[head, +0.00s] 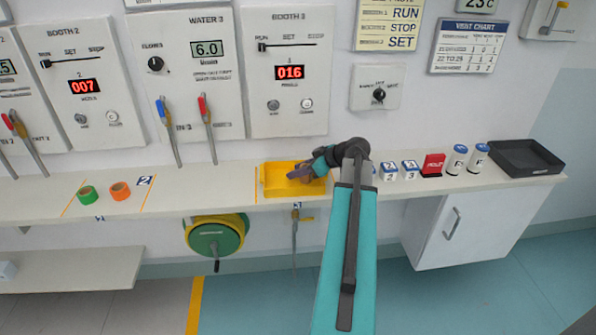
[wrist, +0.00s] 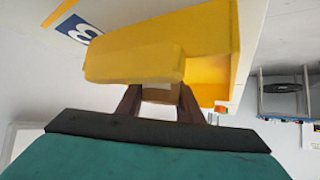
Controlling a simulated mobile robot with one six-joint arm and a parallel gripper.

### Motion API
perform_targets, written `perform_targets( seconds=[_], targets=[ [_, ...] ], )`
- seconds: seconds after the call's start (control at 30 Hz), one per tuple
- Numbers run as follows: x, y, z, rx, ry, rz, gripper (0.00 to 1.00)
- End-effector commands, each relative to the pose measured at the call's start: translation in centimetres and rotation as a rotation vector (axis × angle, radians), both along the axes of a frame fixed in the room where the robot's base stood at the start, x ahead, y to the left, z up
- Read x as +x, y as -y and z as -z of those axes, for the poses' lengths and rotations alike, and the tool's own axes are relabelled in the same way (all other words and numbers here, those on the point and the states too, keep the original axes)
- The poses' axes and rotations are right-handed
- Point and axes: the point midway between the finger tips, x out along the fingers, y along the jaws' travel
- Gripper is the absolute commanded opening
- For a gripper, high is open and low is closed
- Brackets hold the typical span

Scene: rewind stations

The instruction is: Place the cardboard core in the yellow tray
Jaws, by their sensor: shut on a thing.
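The yellow tray (head: 264,189) stands on the shelf under the Booth 3 panel. My gripper (head: 297,173) is over the tray, its fingers low near the tray's inside. In the wrist view my gripper (wrist: 160,100) is shut on a small tan piece, which looks like the cardboard core (wrist: 160,96). The yellow tray (wrist: 205,40) fills the space just beyond the fingers and hides part of the core. I cannot tell whether the core touches the tray floor.
Green tape (head: 87,195) and orange tape (head: 121,191) lie on the shelf at left. Right of my arm are small blue-topped white blocks, a red block (head: 433,164), two white cylinders and a black tray (head: 526,158). A green-and-yellow reel (head: 216,238) hangs below the shelf.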

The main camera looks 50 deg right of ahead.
Motion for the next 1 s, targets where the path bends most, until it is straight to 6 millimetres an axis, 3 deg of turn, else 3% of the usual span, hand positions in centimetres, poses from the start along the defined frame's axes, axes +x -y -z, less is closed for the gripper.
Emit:
perform_targets(
  seconds=[0.57,1.0],
  targets=[
    [0.0,0.0,-0.4,0.000,0.000,0.000,0.41],
    [-4.6,1.2,-3.7,-0.002,0.000,0.002,0.41]
  ],
)
